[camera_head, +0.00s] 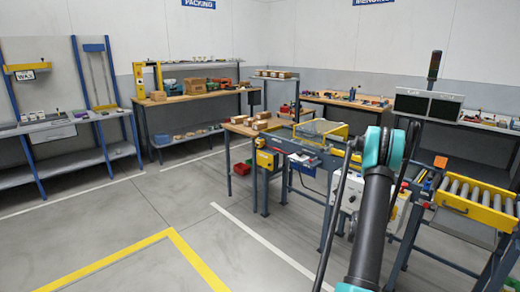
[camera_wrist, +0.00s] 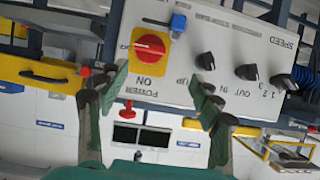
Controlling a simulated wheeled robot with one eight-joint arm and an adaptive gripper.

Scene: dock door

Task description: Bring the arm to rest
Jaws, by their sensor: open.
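My arm (camera_head: 372,205) rises from the lower right of the head view and reaches towards the machine with the roller conveyor. My gripper (camera_wrist: 160,95) shows in the wrist view with its two green and black fingers apart and nothing between them. Past the fingertips is a white control panel (camera_wrist: 232,40) that appears upside down. It carries a red rotary power switch (camera_wrist: 150,47) on a yellow plate and several black knobs. The left finger looks close to the switch; I cannot tell whether it touches. In the head view the gripper is hidden behind my arm.
The yellow-sided roller conveyor (camera_head: 478,195) stands close on the right. A small wooden table with boxes (camera_head: 262,120) is left of the machine. Workbenches (camera_head: 190,97) line the back wall. The grey floor (camera_head: 130,215) at the left is clear, with yellow and white lines.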

